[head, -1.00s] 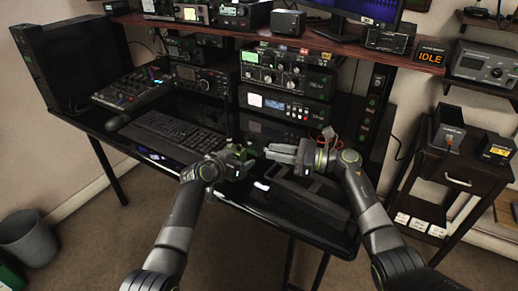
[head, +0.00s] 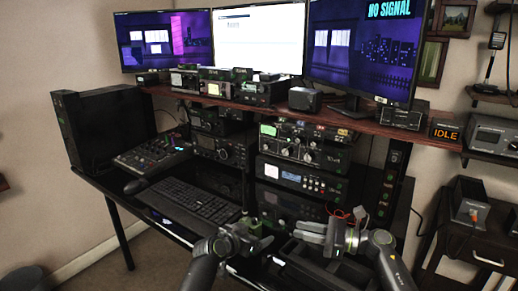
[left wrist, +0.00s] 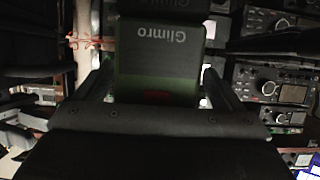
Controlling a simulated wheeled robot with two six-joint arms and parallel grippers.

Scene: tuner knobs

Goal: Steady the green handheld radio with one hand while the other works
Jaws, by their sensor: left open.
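The green handheld radio (left wrist: 158,68), marked "Glimro", fills the upper middle of the left wrist view, with a red spot near its lower end. My left gripper (left wrist: 160,92) is open, with one finger on each side of the radio; small gaps seem to show beside it. In the head view my left gripper (head: 262,238) is low in the middle, at the desk's front, and hides most of the radio. My right gripper (head: 306,232) points left toward it, a short way apart. Its fingers look close together, and I cannot tell whether they are open.
A keyboard (head: 190,202) lies left of my left gripper. Stacked radio units (head: 290,175) stand behind both grippers, under a wooden shelf (head: 360,122) with monitors above. A dark tray (head: 325,265) lies below my right gripper. A side table (head: 490,258) stands at the right.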

